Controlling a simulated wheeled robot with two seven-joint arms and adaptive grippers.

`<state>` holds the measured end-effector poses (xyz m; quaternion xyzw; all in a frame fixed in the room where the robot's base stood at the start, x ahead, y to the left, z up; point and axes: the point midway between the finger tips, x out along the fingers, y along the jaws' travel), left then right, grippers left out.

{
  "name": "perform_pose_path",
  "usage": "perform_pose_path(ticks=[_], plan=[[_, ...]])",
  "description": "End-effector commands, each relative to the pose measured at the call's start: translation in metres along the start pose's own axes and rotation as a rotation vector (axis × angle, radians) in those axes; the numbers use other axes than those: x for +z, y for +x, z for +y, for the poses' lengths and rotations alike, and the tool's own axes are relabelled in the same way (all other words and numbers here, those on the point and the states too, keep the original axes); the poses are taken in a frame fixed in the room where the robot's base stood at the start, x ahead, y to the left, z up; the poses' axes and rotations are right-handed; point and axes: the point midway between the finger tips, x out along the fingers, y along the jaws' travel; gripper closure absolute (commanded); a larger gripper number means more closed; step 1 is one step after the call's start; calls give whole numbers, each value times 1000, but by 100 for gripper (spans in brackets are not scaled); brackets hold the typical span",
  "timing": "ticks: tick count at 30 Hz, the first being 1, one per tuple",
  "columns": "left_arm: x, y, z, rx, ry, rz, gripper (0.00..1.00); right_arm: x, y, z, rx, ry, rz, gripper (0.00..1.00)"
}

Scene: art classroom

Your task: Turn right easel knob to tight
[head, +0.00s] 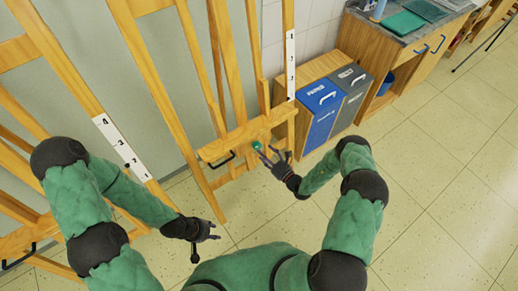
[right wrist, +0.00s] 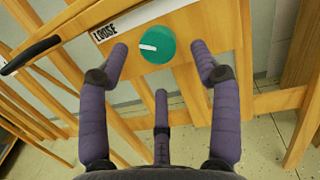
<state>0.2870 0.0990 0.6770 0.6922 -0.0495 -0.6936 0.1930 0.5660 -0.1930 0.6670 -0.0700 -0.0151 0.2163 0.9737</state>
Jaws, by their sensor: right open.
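The green round knob (right wrist: 160,45) is on the wooden easel crossbar (right wrist: 215,35). Its white pointer points left, toward a white label reading LOOSE (right wrist: 105,32). The knob also shows in the head view (head: 257,145). My right gripper (right wrist: 162,75) is open, with one finger to the left of the knob, one to the right, and a third below it. The fingers look apart from the knob. In the head view my right gripper (head: 272,156) is just in front of the crossbar. My left gripper (head: 207,243) is empty, fingers spread, well away from the knob.
A black handle (right wrist: 32,54) sits left of the label. Blue (head: 320,108) and grey (head: 350,88) bins stand right of the easel. Another easel (head: 75,75) with a numbered strip is at the left. The tiled floor at the right is clear.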

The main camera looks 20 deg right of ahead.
Motion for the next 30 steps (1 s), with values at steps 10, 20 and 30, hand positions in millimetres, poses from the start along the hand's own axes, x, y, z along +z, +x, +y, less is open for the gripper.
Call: perform_pose_path(ticks=[10,20,30], plan=[[-1,8,-3,0,0,1,60,0,40,0,1,-1,0,36],[-1,8,-3,0,0,1,60,1,43,0,0,-1,0,36],[-1,8,-3,0,0,1,60,0,43,0,0,0,1,91]])
